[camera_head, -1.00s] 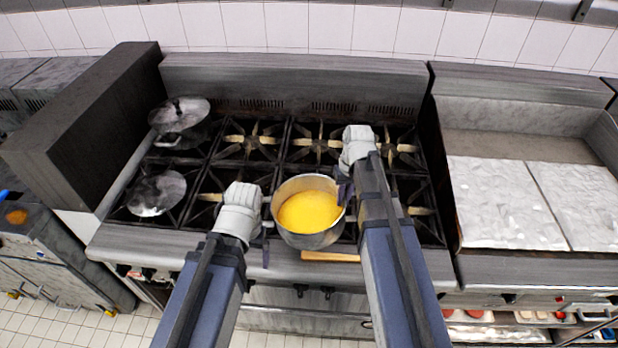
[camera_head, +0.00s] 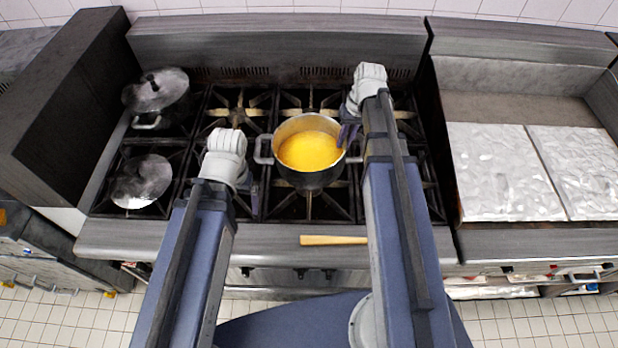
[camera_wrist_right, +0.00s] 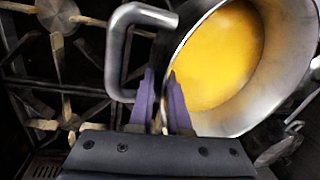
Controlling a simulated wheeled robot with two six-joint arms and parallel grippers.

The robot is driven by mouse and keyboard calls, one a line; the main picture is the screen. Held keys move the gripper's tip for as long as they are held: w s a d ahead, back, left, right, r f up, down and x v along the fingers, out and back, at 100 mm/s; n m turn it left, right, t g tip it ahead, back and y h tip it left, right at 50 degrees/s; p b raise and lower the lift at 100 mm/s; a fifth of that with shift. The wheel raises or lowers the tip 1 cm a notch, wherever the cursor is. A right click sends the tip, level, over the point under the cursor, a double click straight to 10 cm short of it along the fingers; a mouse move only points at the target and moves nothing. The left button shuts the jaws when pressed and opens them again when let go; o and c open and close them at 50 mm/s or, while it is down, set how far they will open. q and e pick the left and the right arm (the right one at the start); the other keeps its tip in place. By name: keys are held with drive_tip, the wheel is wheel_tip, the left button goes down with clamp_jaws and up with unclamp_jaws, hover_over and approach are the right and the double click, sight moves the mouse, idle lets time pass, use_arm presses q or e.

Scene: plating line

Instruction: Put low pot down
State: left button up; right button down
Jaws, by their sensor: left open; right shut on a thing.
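The low pot (camera_head: 309,178) is a grey metal pot with yellow contents and a loop handle on each side. In the head view it is over the middle of the stove grates; I cannot tell whether its base touches them. My right gripper (camera_head: 347,138) is shut on the pot at its right side, by the handle and rim. In the right wrist view, the purple fingers (camera_wrist_right: 165,100) are against the pot (camera_wrist_right: 185,60) beside the handle loop. My left gripper (camera_head: 254,197) is open and empty, apart from the left handle, toward the lower left.
A lidded pot (camera_head: 150,119) stands at the back left of the stove, and another round lid (camera_head: 141,182) at the front left. A wooden handle (camera_head: 332,240) lies at the stove's front edge. A griddle (camera_head: 505,172) is at the right. Front grates (camera_head: 307,208) are bare.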

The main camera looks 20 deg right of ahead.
use_arm(q)
drive_tip(key=shift+f, duration=0.1)
use_arm(e)
drive_tip(key=shift+f, duration=0.1)
use_arm(q)
wheel_tip(320, 180, down, 6)
drive_tip(key=b, duration=0.6)
use_arm(e)
wheel_tip(320, 180, down, 6)
drive_tip(key=shift+f, duration=0.1)
use_arm(q)
drive_tip(key=shift+f, duration=0.1)
wheel_tip(320, 180, down, 4)
drive_tip(key=b, duration=0.4)
drive_tip(key=shift+r, duration=0.2)
use_arm(e)
wheel_tip(320, 180, down, 4)
drive_tip(key=shift+r, duration=0.25)
drive_tip(key=c, duration=0.9)
unclamp_jaws()
use_arm(q)
drive_tip(key=shift+r, duration=0.1)
